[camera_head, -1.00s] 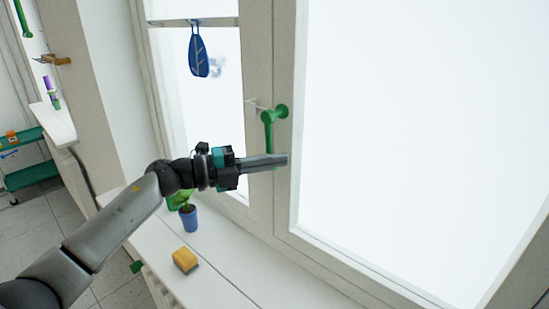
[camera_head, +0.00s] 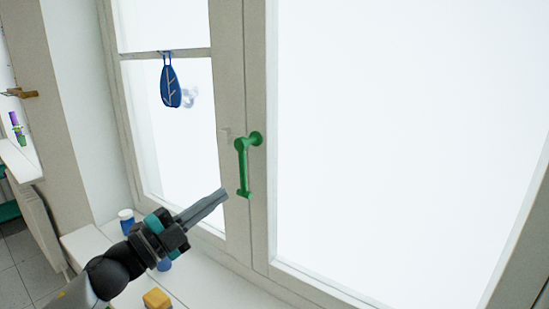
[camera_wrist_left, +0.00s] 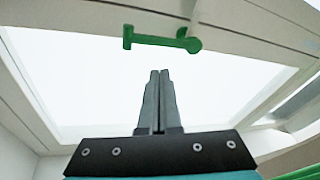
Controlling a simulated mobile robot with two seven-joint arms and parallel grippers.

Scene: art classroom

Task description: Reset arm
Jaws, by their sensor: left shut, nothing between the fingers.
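My left gripper (camera_head: 222,194) is in the lower middle-left of the head view, with its arm coming in from the bottom left. Its fingers are closed together and hold nothing. They point up and to the right, with the tips a little left of the lower end of the green window handle (camera_head: 243,168). The handle hangs down on the window frame. In the left wrist view the closed fingertips (camera_wrist_left: 160,72) stand in front of the bright pane. The green handle (camera_wrist_left: 160,42) lies beyond them, with a gap between in the picture. My right gripper is not in view.
A yellow sponge-like block (camera_head: 156,299) lies on the white windowsill (camera_head: 215,288), below my arm. A white-capped blue container (camera_head: 126,220) stands beside my gripper. A blue leaf-shaped ornament (camera_head: 170,86) hangs at the left pane. The large right pane (camera_head: 400,140) has nothing in front.

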